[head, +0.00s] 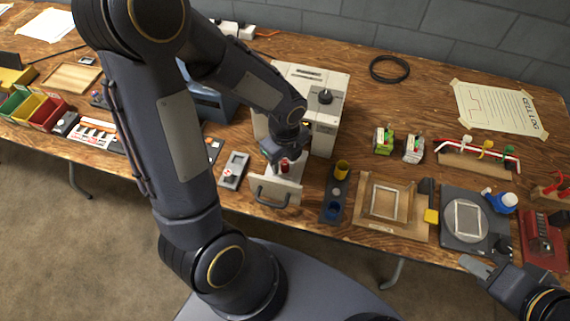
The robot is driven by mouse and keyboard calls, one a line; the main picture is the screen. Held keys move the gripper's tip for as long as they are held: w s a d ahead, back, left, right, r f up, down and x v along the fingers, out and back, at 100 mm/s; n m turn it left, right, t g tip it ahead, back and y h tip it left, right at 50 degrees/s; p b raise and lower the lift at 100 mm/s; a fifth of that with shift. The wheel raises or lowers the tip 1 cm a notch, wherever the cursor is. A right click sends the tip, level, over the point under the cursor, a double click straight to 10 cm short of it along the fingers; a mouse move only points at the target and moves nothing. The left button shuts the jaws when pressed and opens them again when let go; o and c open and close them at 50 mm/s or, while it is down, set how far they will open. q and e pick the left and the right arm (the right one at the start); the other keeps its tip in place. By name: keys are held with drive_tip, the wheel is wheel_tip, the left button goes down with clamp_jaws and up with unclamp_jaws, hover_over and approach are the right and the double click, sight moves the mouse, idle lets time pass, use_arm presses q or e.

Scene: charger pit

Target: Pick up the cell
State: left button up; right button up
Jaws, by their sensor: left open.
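A small red cell (284,167) stands in the pulled-out drawer (275,188) of a pale grey charger box (319,88). My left gripper (277,158) reaches down from above, right at the cell. It is open, and its fingers are small and partly hidden by the wrist, so I cannot tell whether they stand around the cell or just above it. My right gripper (476,266) is at the lower right, by the table's front edge, apart from the cell. Its finger gap does not show clearly.
Right of the drawer stands a dark holder with yellow and blue cups (333,194). Further right are a wooden tray (366,214) and a dark scale-like device (462,222). A small grey case (234,169) lies left of the drawer. My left arm covers much of the left middle.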

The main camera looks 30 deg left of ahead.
use_arm(q)
drive_tip(key=shift+c, duration=0.4)
clamp_jaws()
